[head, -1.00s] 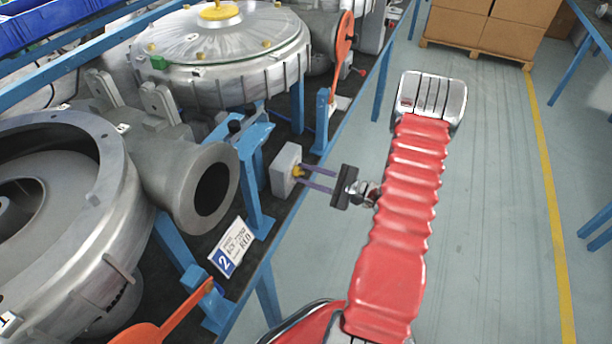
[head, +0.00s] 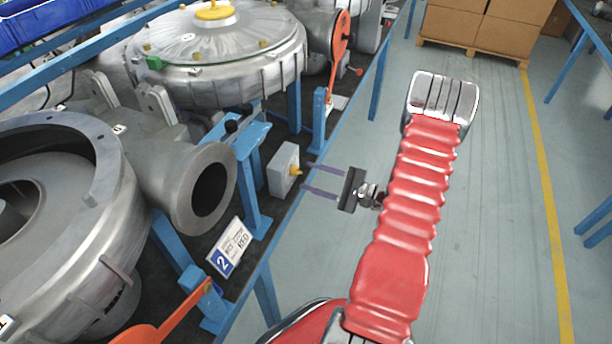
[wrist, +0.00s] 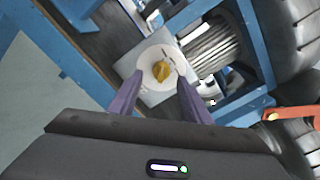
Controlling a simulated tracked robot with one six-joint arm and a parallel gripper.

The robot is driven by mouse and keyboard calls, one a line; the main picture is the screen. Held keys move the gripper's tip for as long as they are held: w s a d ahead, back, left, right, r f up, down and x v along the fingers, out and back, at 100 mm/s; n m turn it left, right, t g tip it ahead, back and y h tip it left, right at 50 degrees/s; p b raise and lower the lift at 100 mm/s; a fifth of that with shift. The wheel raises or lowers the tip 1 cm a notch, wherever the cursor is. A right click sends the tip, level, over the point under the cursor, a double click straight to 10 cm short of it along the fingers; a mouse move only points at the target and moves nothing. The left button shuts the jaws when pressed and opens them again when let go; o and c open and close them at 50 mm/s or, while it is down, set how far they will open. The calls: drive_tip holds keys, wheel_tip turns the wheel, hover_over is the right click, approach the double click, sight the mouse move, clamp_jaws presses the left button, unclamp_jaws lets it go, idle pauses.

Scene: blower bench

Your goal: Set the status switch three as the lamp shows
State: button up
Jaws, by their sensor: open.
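A light grey switch box (head: 283,166) is fixed at the bench's front edge. A small yellow knob (head: 296,171) stands out from its right face. In the wrist view the knob (wrist: 161,71) sits on a round white plate (wrist: 148,67). My gripper (head: 306,176) is open and empty, with its two purple fingers pointing at the knob from the right. In the wrist view the fingertips (wrist: 160,80) lie one on each side of the knob, apart from it. The box shows no readable number. I cannot make out a lit status lamp.
Large metal blowers (head: 225,60) fill the bench at left. A white and blue card numbered 2 (head: 230,247) stands nearer. Orange levers (head: 340,45) stand behind and in front of the box. The floor (head: 485,200) at right is clear; cardboard boxes (head: 490,30) stand far back.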

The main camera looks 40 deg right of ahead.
drive_tip(key=v, duration=1)
drive_tip(key=shift+s, duration=0.4)
drive_tip(key=shift+d+f, duration=0.1)
